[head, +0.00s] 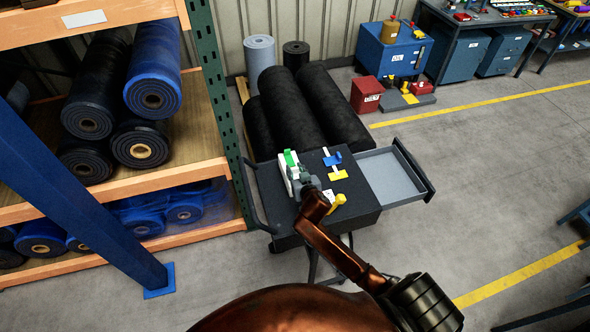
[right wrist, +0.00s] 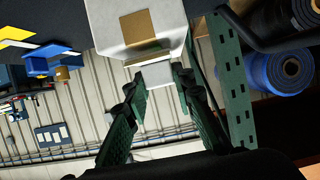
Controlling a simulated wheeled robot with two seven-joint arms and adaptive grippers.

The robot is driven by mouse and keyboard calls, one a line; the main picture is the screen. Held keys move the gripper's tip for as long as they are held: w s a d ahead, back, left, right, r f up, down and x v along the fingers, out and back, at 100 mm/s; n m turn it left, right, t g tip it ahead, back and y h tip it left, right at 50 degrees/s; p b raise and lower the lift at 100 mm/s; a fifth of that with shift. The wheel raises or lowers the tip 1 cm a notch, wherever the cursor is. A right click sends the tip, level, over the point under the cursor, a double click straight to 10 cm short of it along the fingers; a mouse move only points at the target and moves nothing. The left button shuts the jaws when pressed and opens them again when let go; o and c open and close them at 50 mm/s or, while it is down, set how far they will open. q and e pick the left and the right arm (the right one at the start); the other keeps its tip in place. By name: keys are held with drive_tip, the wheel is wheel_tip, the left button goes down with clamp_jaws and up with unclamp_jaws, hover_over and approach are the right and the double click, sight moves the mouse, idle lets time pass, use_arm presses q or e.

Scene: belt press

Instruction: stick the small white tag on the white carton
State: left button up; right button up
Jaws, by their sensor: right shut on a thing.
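The white carton (right wrist: 108,22) with a brown tape strip (right wrist: 140,28) fills the top middle of the right wrist view. In the head view the carton (head: 284,174) stands at the left of the dark cart top, partly hidden by my right gripper (head: 299,178). In the right wrist view my right gripper (right wrist: 158,82) is shut on the small white tag (right wrist: 158,76), held between its fingertips. The tag is right at the carton's edge; I cannot tell whether they touch. My left gripper is not in view.
The cart top (head: 354,203) also bears a green item (head: 290,158), a blue item (head: 333,159), and yellow items (head: 338,201). An open drawer (head: 392,178) sticks out at the right. A shelf with rolls (head: 153,90) stands at the left. Black rolls (head: 330,105) lie behind.

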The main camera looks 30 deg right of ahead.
drive_tip(key=shift+f+b, duration=0.35)
drive_tip(key=shift+f, duration=0.2)
idle(0.4)
drive_tip(key=shift+s+f, duration=0.1)
drive_tip(key=shift+f, duration=0.05)
idle(0.5)
idle(0.5)
drive_tip(key=o, duration=0.9)
drive_tip(key=shift+c, duration=0.2)
drive_tip(key=shift+r, duration=0.2)
drive_tip(key=v, duration=1.2)
